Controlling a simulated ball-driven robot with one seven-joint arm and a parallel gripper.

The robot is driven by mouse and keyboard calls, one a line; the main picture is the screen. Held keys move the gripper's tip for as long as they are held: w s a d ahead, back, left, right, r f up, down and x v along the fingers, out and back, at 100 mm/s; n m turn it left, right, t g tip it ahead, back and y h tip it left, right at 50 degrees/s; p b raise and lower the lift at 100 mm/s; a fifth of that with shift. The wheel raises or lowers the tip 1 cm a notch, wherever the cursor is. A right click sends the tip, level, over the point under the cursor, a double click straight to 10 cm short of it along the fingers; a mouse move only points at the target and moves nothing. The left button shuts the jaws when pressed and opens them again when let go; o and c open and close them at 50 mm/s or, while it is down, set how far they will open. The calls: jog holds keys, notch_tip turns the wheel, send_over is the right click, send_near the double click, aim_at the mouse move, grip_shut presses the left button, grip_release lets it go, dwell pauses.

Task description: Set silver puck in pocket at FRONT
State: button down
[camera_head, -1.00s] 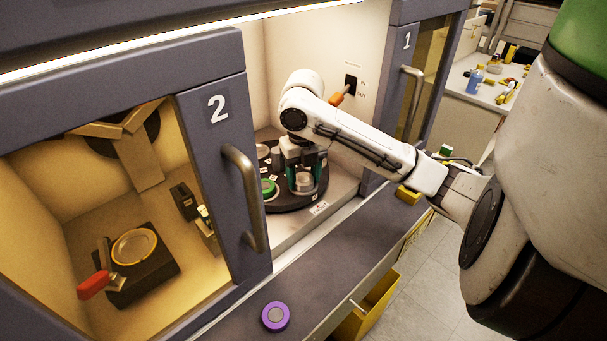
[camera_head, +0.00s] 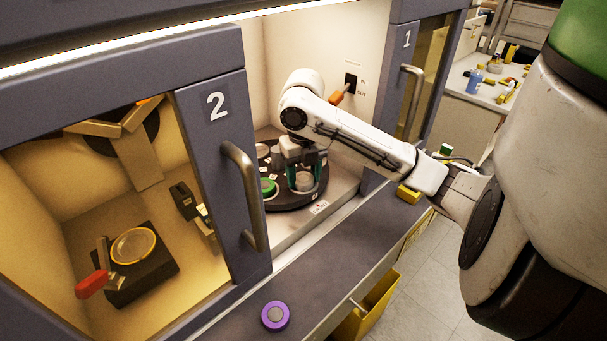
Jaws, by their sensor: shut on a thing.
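My gripper (camera_head: 304,172) points down over the dark round carousel (camera_head: 290,204) inside the cabinet, at the carousel's front right. It is shut on the silver puck (camera_head: 304,182), which shows between the green-tinted fingers at the level of the carousel top. Whether the puck rests in a pocket or hangs just above it I cannot tell. The wrist and fingers hide part of the carousel. A green puck (camera_head: 268,187) sits on the carousel just left of my gripper. A small white label (camera_head: 319,208) is on the cabinet floor in front of the carousel.
A half-open door marked 2 (camera_head: 218,130) with a long handle stands left of the carousel. A purple puck (camera_head: 275,316) lies on the grey front ledge (camera_head: 335,245). Behind the left glass is a block with a gold ring (camera_head: 133,246). An orange-handled switch (camera_head: 337,98) is on the back wall.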

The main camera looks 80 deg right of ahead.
jog(key=shift+r+p, duration=0.75)
jog(key=shift+r, duration=0.1)
jog(key=c, duration=0.9)
grip_release()
grip_shut()
jog(key=shift+f+b, duration=0.9)
jog(key=shift+b, duration=0.1)
dwell(0.5)
jog(key=shift+r, duration=0.1)
